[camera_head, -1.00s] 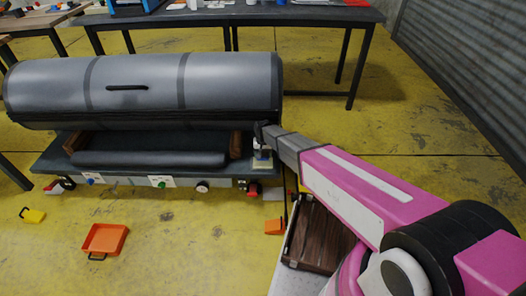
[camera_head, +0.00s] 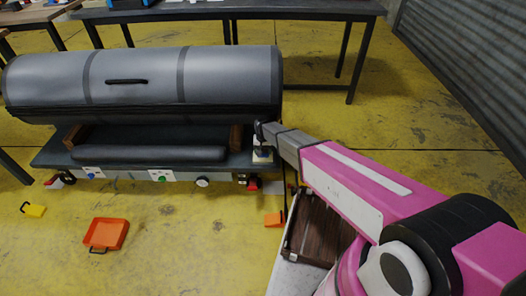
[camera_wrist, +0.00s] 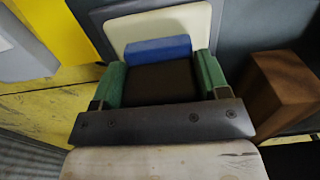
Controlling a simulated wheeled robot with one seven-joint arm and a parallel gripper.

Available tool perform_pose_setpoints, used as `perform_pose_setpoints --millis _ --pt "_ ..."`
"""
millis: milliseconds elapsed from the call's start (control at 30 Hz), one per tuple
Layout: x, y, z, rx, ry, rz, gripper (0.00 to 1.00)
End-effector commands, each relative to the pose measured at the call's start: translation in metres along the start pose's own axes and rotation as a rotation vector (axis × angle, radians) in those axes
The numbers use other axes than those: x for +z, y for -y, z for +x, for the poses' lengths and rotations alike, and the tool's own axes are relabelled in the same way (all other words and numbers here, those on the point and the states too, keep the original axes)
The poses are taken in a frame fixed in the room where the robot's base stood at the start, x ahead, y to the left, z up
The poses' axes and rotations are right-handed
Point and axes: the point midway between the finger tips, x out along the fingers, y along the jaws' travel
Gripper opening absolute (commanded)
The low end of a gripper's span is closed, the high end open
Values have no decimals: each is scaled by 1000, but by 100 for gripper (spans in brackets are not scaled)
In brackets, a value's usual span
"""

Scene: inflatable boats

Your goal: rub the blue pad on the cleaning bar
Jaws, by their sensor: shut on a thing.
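My gripper (camera_wrist: 160,84) is shut on the blue pad (camera_wrist: 158,48). Its green fingers stand at both sides, with a dark part of the held thing between them. A flat cream block (camera_wrist: 176,22), which looks like the cleaning bar, lies directly beyond the pad on the dark bench. The pad overlaps the block in the wrist view; whether they touch is unclear. In the head view my gripper (camera_head: 262,152) is over the pale block (camera_head: 263,159) at the bench's right end, and the pad is hidden or too small to tell.
A big grey inflatable tube (camera_head: 140,85) lies along the bench (camera_head: 60,158). A brown wooden block (camera_wrist: 283,85) stands right of my gripper in the wrist view. An orange tray (camera_head: 108,234) and a yellow item (camera_head: 34,210) lie on the floor. A dark table (camera_head: 300,10) is behind.

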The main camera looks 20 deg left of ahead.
Motion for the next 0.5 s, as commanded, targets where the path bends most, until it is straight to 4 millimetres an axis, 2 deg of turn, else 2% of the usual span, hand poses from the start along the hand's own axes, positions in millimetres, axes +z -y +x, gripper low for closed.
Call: perform_pose_setpoints --millis 500 --pt "0 0 5 0 0 0 49"
